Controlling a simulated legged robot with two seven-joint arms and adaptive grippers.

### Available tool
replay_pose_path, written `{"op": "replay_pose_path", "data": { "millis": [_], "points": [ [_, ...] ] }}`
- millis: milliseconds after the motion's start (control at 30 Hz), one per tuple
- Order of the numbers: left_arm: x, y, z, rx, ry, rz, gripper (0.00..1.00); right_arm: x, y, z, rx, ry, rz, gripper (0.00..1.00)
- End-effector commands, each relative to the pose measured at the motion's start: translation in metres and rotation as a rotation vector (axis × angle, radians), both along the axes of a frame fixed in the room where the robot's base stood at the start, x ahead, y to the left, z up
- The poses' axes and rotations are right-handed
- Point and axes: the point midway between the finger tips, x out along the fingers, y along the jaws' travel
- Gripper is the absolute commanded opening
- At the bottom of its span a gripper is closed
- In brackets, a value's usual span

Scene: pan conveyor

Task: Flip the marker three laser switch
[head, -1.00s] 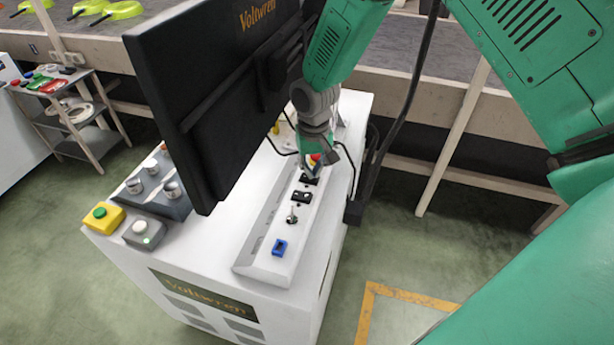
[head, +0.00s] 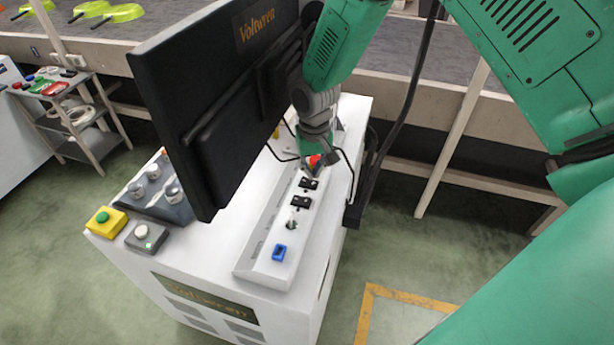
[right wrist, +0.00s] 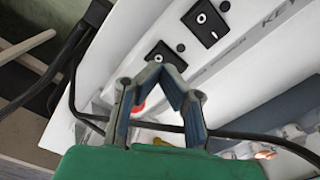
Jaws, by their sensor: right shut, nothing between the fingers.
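The white switch strip (head: 262,262) on the console top carries two black rocker switches, the farther one (head: 309,184) and the nearer one (head: 301,202). In the right wrist view one rocker (right wrist: 208,22) is clear, and another (right wrist: 160,50) lies just beyond the fingertips, partly covered. Which switch is marker three cannot be read. My right gripper (head: 312,168) is shut and empty, pointing down at the strip's far end beside a red button (head: 316,160); its fingers (right wrist: 166,72) meet at the tips in the right wrist view. Contact cannot be told. My left gripper is out of view.
A black monitor (head: 215,110) stands close left of my right forearm. A metal toggle (head: 291,225) and a blue switch (head: 279,252) sit nearer on the strip. Dark cables run beside the gripper. A yellow button box (head: 105,221) stands at the console's left corner.

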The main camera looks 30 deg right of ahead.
Motion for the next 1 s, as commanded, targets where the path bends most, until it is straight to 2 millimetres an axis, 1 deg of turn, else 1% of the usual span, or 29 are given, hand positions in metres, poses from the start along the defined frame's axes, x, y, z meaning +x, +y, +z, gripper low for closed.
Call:
{"op": "replay_pose_path", "data": {
  "millis": [33,500,600,1000],
  "points": [
    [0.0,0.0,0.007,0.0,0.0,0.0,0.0,0.0,0.0,0.008,-0.001,0.0,0.0,0.0],
    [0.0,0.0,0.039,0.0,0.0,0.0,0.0,0.0,0.0,0.044,-0.001,0.001,0.0,0.0],
    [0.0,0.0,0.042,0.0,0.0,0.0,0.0,0.0,0.0,0.047,-0.001,0.001,0.0,0.0],
    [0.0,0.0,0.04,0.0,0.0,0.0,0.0,0.0,0.0,0.046,-0.001,0.001,0.0,0.0]
  ]
}}
